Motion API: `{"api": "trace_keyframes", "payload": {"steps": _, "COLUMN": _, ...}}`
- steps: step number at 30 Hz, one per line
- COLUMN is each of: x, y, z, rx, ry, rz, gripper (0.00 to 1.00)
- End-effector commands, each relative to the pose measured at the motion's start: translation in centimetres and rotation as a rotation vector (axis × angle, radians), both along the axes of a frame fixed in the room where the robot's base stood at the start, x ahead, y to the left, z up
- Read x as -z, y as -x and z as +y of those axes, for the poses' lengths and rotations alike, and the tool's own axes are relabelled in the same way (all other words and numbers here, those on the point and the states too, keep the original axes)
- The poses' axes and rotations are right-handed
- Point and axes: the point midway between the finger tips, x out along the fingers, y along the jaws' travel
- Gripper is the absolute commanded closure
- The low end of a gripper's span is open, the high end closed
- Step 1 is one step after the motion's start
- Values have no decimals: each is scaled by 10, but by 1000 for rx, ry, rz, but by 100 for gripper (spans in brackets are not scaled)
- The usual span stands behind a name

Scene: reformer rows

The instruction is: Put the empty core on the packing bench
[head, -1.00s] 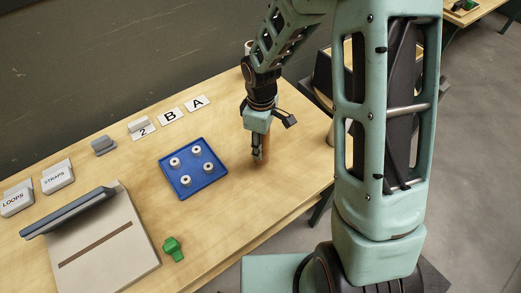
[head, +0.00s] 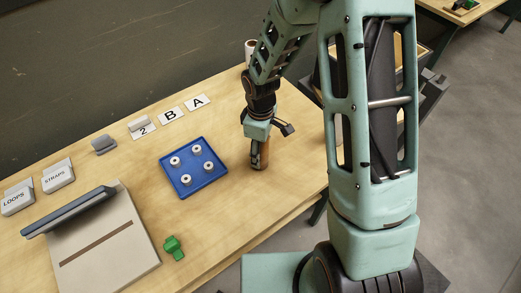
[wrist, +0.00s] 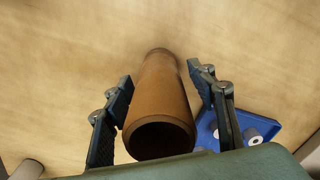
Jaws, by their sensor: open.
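The empty core is a brown cardboard tube (head: 264,154) standing upright on the wooden bench top (head: 225,125), to the right of the blue tray. In the wrist view the core (wrist: 163,90) shows its open, hollow upper end close to the camera. My gripper (head: 258,160) is over the core, pointing down. In the wrist view my gripper (wrist: 165,108) is open, with one finger on each side of the core and a visible gap on both sides. Part of the core is hidden behind a finger in the head view.
The blue tray (head: 181,184) with several white spools lies close left of the core. Label cards (head: 171,116), LOOPS and STRAPS boxes (head: 58,177), a green item (head: 173,247) and a slanted device (head: 70,212) are farther left. A white roll (head: 251,47) stands behind my arm.

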Motion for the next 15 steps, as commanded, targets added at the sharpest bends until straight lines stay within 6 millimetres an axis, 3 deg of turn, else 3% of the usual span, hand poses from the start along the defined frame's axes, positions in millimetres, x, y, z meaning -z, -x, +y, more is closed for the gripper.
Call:
{"api": "trace_keyframes", "payload": {"steps": 8, "x": -9, "y": -1, "z": 0, "rx": 0, "ry": 0, "rz": -2, "gripper": 48}}
{"api": "trace_keyframes", "payload": {"steps": 15, "x": -51, "y": -2, "z": 0, "rx": 3, "ry": -1, "rz": -6, "gripper": 48}}
